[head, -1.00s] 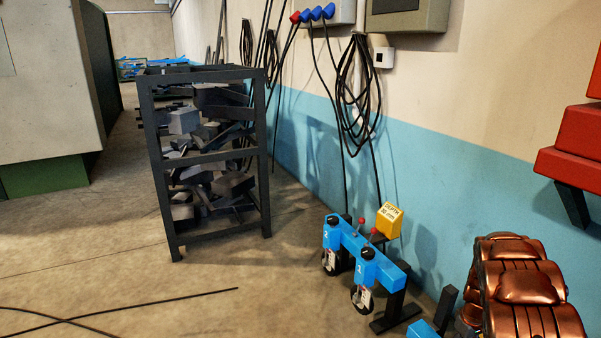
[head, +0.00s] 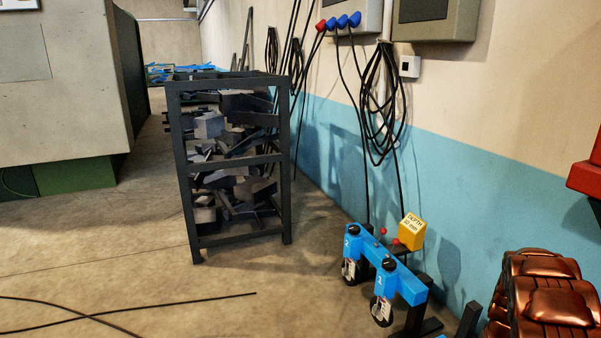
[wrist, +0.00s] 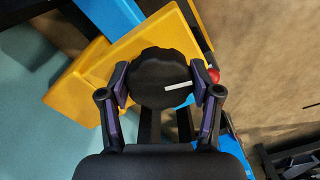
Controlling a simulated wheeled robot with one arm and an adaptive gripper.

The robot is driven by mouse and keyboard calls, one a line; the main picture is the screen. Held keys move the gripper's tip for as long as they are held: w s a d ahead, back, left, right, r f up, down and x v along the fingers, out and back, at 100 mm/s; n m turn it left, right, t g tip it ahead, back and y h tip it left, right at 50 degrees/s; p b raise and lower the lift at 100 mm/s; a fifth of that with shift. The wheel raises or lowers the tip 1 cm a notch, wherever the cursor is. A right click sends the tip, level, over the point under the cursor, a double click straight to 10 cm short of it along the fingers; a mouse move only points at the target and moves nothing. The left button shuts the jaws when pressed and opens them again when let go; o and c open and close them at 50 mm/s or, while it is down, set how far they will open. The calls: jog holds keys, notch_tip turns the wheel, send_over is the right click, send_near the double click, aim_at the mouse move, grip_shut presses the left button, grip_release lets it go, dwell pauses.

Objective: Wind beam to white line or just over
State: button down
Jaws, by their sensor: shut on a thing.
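In the wrist view, my gripper (wrist: 163,85) is shut on a round black knob (wrist: 153,65), one purple-padded finger on each side. A short white line (wrist: 178,86) shows on the knob's face. A yellow piece (wrist: 85,82) lies behind the knob, with blue parts (wrist: 110,15) around it and a red ball (wrist: 213,75) at right. The head view does not show my gripper. It shows a blue beam (head: 375,252) with black knobs, dials and red balls (head: 383,231), and a yellow block (head: 411,231) marked as depth in mm. I cannot tell whether this is the gripped unit.
A black rack (head: 290,170) of dark scrap stands left of the blue beam. Black cables (head: 380,110) hang on the wall. Copper-coloured padded shapes (head: 555,305) stand at lower right. A cable (head: 190,302) lies on otherwise open floor at left.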

jog(key=m, duration=0.4)
grip_release()
dwell(0.4)
jog(key=shift+r, duration=0.1)
jog(key=shift+r+p, duration=0.95)
jog(key=shift+r, duration=1.5)
